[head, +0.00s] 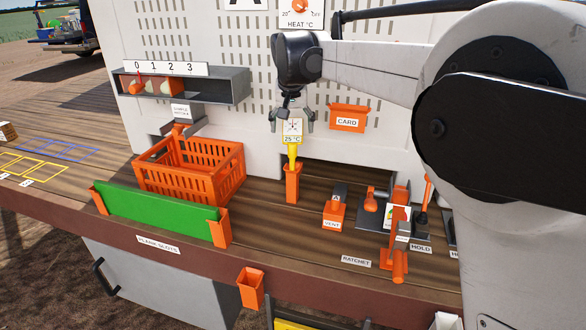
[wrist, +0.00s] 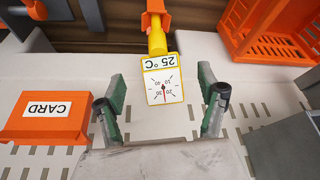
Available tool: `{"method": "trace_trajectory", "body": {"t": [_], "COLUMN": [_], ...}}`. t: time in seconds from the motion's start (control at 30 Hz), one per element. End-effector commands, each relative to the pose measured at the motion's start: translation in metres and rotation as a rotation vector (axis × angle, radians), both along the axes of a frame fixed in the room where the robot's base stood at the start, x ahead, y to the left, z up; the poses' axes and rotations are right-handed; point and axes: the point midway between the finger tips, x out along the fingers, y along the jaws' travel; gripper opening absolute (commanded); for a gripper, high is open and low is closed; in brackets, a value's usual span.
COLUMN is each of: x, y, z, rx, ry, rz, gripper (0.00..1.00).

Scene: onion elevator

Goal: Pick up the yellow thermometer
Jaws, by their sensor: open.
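The yellow thermometer (head: 293,140) stands upright in an orange holder (head: 292,184) on the wooden bench in the head view. Its square white dial face reads "25 °C". In the wrist view the thermometer (wrist: 164,86) appears upside down, its head between the green-padded fingers and its yellow stem running up to the orange holder (wrist: 155,12). My gripper (head: 292,115) is open around or just above the thermometer's head. In the wrist view the gripper (wrist: 162,95) shows a gap on both sides of the dial, and neither finger visibly touches it.
An orange crate (head: 196,150) stands left of the holder, with a green plank (head: 155,216) in front. An orange CARD box (head: 348,118) hangs on the panel to the right. The orange VENT block (head: 334,213) and ratchet lever (head: 399,232) stand right of the holder.

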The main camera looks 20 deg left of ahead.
Motion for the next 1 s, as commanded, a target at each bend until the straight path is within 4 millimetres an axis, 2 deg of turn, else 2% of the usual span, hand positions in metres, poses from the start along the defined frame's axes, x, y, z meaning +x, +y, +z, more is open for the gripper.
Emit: {"method": "trace_trajectory", "body": {"t": [0.37,0.63,0.87,1.0], "x": [0.014,0.031,0.032,0.032], "y": [0.004,0.009,0.009,0.009], "z": [-0.017,-0.045,-0.049,-0.049], "rx": [0.000,0.000,0.000,0.000], "ry": [0.000,0.000,0.000,0.000], "rz": [-0.001,-0.001,0.000,0.000], "gripper": [0.71,0.71,0.71,0.55]}}
